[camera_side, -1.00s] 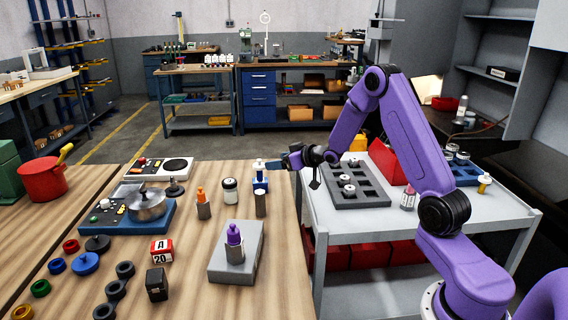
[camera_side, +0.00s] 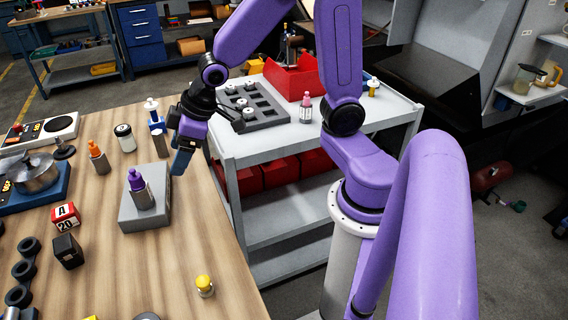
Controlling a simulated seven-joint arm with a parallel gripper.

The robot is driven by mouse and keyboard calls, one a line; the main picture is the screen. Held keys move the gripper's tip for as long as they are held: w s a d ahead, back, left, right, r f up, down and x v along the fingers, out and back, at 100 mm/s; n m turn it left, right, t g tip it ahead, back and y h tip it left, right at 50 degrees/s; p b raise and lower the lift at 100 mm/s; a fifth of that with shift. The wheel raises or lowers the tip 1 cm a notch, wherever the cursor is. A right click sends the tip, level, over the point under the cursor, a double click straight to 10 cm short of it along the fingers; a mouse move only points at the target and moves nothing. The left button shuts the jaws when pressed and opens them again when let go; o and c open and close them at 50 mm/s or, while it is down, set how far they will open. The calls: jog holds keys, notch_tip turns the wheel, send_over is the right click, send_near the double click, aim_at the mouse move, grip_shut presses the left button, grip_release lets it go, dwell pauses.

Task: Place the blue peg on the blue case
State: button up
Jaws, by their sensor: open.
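A small blue piece with a white top (camera_side: 157,124) stands near the right edge of the wooden table. A grey cylinder (camera_side: 161,146) stands just in front of it; I cannot tell whether they touch, or which is peg and which is case. My gripper (camera_side: 179,165) points down just right of the grey cylinder, above the table edge. It is open, and nothing shows between its dark fingers; the gap between them is hard to see.
A purple-topped peg (camera_side: 136,180) stands on a grey block (camera_side: 130,216) in front of my gripper. An orange-topped peg (camera_side: 95,148) and a jar (camera_side: 125,138) stand to the left. A grey trolley (camera_side: 345,127) with a slotted tray (camera_side: 262,123) is at right.

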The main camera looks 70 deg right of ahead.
jog(key=s+d+r+n+g+h, duration=0.1)
jog(key=s+n+g, duration=0.4)
jog(key=s, duration=1.8)
jog(key=shift+d+r+h, duration=0.15)
jog(key=shift+d+h, duration=0.35)
